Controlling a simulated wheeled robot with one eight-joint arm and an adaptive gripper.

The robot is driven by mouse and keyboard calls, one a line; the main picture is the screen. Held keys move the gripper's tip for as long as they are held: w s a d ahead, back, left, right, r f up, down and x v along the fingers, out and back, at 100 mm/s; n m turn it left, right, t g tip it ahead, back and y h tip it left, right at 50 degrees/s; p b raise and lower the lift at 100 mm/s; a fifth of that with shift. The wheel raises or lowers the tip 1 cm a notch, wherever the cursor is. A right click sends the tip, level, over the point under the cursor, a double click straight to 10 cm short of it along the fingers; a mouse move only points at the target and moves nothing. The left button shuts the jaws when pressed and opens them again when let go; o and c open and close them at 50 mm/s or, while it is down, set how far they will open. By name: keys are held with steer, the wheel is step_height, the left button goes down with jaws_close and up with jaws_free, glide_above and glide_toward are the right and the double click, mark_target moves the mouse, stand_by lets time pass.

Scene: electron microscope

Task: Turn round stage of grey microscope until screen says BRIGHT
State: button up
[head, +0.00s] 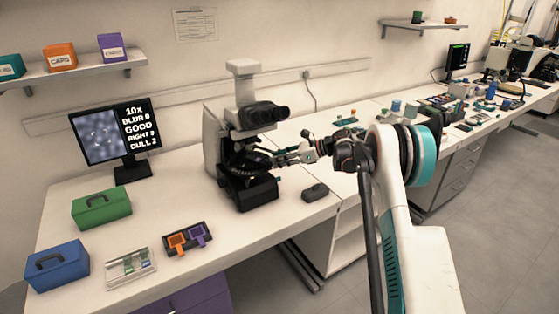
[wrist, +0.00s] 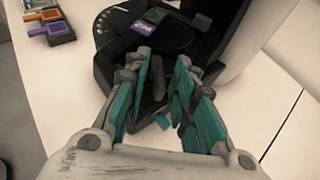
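The grey microscope (head: 242,70) with black eyepieces stands on the white bench. Its round black stage (head: 250,163) also shows in the wrist view (wrist: 115,38), with a green and purple labelled slide (wrist: 147,22) on it. The screen (head: 115,132) reads "10x BLUR 0 GOOD RIGHT 3 DULL 2" beside a grey-blue picture. My gripper (head: 281,158) reaches the stage's right side. In the wrist view my gripper (wrist: 166,62) is open, its teal-padded fingers apart at the near stage edge with a dark microscope part between them. I cannot tell whether a finger touches it.
A small dark device (head: 315,192) lies on the bench right of the microscope base. A tray with orange and purple holders (head: 188,238), a clear case (head: 131,265), a green box (head: 101,208) and a blue box (head: 58,266) stand to the left. The front bench between them is partly clear.

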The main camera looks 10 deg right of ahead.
steer(key=shift+d, duration=0.1)
steer(key=v, duration=1.1)
steer(key=shift+s+d+r, duration=0.2)
steer(key=shift+d+r, duration=0.05)
steer(key=shift+d, duration=0.05)
stand_by(1.7)
